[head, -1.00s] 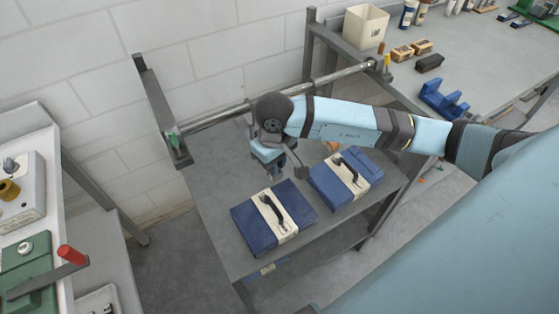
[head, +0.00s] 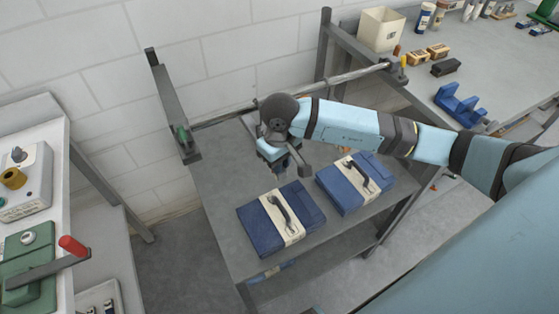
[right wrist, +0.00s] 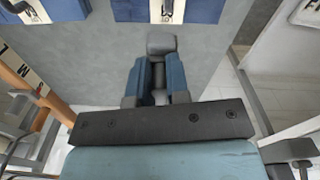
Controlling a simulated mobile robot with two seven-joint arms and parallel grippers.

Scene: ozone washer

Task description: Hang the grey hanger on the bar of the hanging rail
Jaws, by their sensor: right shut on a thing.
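The hanging rail's bar (head: 345,78) runs across the back of the grey table, between a left bracket (head: 187,143) and a right mount near the corner post. My right gripper (head: 279,166) points down in front of the bar, above the table, and my wrist hides part of the bar. In the right wrist view the gripper's blue fingers (right wrist: 160,80) are closed around a grey piece (right wrist: 161,44), which I take for the grey hanger. Most of its shape is hidden, and I cannot tell its tilt. It is apart from the bar. My left gripper is out of view.
Two blue cases with cream bands, a left one (head: 253,231) and a right one (head: 343,193), lie on the table (head: 222,205) below and beside the gripper. A bench (head: 500,75) with a cream bin (head: 381,30) and small goods stands at right. A machine panel (head: 38,200) is at left.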

